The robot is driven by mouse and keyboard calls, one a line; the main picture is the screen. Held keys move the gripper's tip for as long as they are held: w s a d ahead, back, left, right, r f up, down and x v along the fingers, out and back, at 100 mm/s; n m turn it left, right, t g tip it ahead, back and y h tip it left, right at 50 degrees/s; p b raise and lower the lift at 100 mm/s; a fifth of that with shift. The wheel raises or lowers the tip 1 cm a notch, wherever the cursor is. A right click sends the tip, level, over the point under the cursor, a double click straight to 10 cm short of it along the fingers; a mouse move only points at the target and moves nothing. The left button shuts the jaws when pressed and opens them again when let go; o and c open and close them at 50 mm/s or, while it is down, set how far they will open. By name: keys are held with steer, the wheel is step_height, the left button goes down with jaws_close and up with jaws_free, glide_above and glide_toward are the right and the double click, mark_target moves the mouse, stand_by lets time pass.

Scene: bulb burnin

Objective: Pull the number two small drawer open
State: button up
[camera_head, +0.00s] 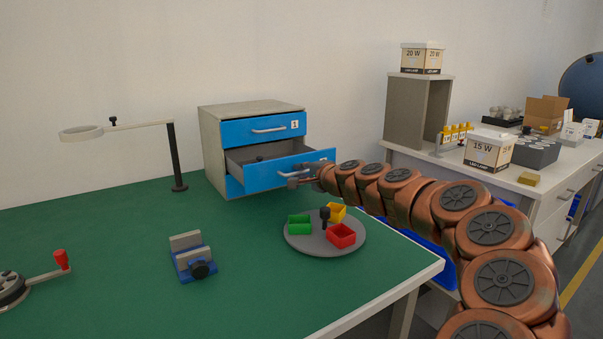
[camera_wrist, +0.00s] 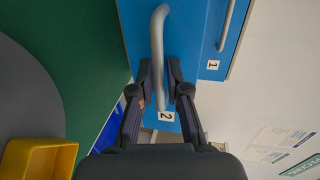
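The number two drawer (camera_head: 264,178) is the lower blue-fronted drawer of the small cabinet. It stands pulled out, with its grey inside and a dark item showing. In the wrist view its blue front (camera_wrist: 185,30) carries a label "2" (camera_wrist: 166,117) and a curved grey bar handle (camera_wrist: 157,35). My gripper (camera_head: 297,179) is at this handle, at the right part of the drawer front. In the wrist view my gripper's fingers (camera_wrist: 161,80) stand apart on either side of the bar, with a gap visible beside it. Contact is hard to judge.
The number one drawer (camera_head: 263,128) above is shut. A round grey tray (camera_head: 297,243) with green, yellow and red bins stands in front on the green table (camera_head: 110,255). A small vise (camera_head: 193,257) and a lamp stand (camera_head: 176,155) are to the left.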

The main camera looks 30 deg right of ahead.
stand_by(0.3)
steer(key=shift+v, duration=5.95)
